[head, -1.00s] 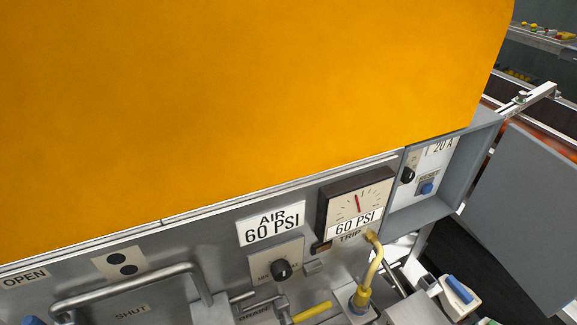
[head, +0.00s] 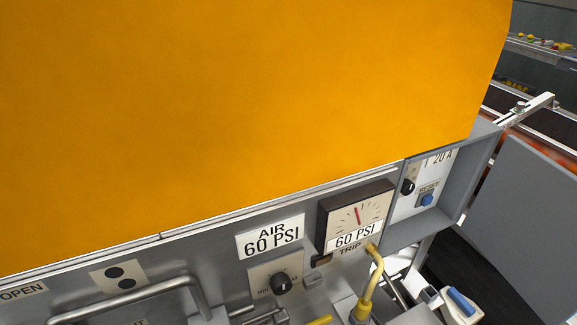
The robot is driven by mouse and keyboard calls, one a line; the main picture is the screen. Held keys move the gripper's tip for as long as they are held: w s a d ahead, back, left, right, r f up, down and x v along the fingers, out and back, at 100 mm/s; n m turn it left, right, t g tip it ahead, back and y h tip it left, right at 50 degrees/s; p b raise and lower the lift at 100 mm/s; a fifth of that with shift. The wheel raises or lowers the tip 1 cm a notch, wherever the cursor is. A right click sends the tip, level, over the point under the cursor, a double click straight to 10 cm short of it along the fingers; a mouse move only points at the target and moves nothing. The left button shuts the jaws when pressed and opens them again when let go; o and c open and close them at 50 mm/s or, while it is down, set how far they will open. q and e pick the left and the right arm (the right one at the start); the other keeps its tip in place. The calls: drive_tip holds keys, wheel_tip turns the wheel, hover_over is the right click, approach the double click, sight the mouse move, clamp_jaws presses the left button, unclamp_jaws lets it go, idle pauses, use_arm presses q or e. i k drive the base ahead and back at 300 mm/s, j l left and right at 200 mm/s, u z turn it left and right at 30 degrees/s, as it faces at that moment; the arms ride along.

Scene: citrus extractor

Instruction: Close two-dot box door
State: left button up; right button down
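A plate with two black dots (head: 118,277) is on the steel front panel at the lower left, above a bar handle (head: 135,298). At the right, a grey open-fronted box (head: 480,160) holds a "20 A" label and a blue reset button (head: 427,200). A grey door panel (head: 530,215) stands swung out to the right of this box, so the box is open. No two-dot mark shows on this box or door. Neither of my grippers is in view.
A large orange cover (head: 240,110) fills the upper view. An air gauge (head: 356,215), a knob (head: 281,284) and a yellow bent pipe (head: 373,285) stick out from the panel. A pale block with a blue bar (head: 460,300) is at the lower right.

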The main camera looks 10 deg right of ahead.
sight(522, 218)
drive_tip(key=k+l, duration=0.65)
drive_tip(key=l, duration=0.55)
drive_tip(key=k+l, duration=0.15)
drive_tip(key=l, duration=0.85)
drive_tip(key=k+l+z, duration=0.15)
drive_tip(key=i+j, duration=0.05)
